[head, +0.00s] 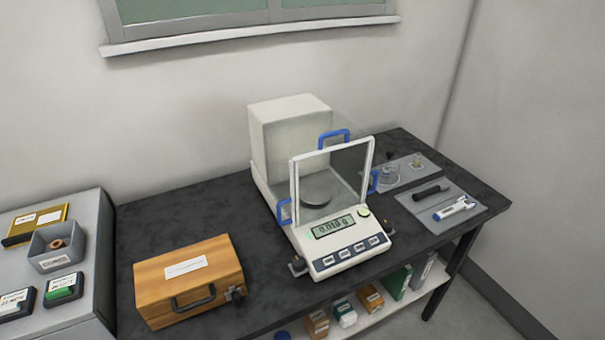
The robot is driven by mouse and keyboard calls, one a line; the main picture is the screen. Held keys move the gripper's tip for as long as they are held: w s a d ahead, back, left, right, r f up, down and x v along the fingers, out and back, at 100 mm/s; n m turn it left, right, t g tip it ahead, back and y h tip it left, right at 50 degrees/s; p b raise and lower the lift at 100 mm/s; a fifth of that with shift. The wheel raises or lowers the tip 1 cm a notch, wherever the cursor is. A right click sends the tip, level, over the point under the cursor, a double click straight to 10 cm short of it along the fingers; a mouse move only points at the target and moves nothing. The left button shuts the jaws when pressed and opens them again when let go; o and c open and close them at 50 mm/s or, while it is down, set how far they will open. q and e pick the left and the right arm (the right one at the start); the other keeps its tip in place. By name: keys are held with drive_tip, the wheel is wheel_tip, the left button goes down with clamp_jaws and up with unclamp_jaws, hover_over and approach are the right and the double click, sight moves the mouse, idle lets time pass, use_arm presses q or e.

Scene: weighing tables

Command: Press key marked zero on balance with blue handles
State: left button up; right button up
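The balance (348,258) with blue handles stands on the dark table, white with a clear draft shield. One blue handle (333,138) is on top, one (284,211) at its left side and one (373,182) at its right. Its display (333,227) seems to read 0.010 g. A round pan (315,198) inside looks empty. Neither of my grippers shows in the head view.
A wooden case (190,270) stands left of the balance on the dark table (160,215). Grey mats with a glass beaker (389,175) and a white pipette-like tool (455,208) lie right. A lower shelf holds small boxes (370,297). A grey cabinet stands far left.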

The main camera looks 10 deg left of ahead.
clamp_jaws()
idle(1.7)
